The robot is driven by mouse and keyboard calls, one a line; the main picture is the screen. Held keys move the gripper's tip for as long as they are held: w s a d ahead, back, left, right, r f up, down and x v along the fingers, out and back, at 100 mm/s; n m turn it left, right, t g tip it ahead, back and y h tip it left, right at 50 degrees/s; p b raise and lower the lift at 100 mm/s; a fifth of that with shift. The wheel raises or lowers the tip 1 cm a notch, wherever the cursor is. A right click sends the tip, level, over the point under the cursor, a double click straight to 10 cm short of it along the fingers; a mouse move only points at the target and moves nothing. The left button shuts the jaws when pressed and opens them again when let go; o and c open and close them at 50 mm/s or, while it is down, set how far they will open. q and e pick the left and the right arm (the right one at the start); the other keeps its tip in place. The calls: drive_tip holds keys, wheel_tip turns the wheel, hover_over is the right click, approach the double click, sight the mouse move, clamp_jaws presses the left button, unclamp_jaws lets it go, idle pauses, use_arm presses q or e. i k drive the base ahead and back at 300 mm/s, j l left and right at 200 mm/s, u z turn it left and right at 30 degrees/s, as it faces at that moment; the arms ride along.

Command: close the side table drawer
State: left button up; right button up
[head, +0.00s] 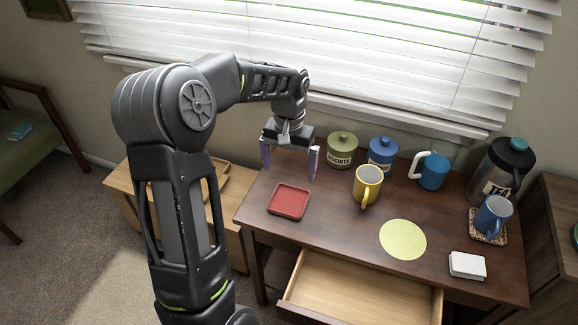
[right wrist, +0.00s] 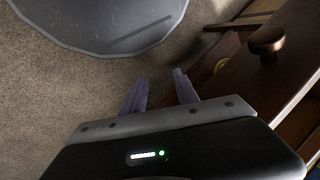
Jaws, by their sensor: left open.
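The open drawer (head: 360,288) sticks out from the front of a dark wood table (head: 330,222) in the head view; its pale inside looks empty. My left gripper (head: 290,162) is open and empty, above the back left part of this table, away from the drawer. My right gripper (right wrist: 160,92) shows only in the right wrist view; its fingers are apart with nothing between them. Near them on the right is a dark wood front with a round bronze knob (right wrist: 268,41). The fingers look clear of the knob. I cannot tell how far out that front stands.
On the table are a red tray (head: 289,201), a yellow mug (head: 367,185), green (head: 342,151) and blue jars (head: 382,153), other mugs, a yellow round mat (head: 403,239) and a white box (head: 467,265). A light wood unit (head: 122,205) stands left, partly behind my left arm.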

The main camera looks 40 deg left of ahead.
sight(323, 289)
drive_tip(key=k+j, duration=0.7)
drive_tip(key=k, duration=0.15)
drive_tip(key=i+l+u, duration=0.1)
drive_tip(key=i+l, duration=0.3)
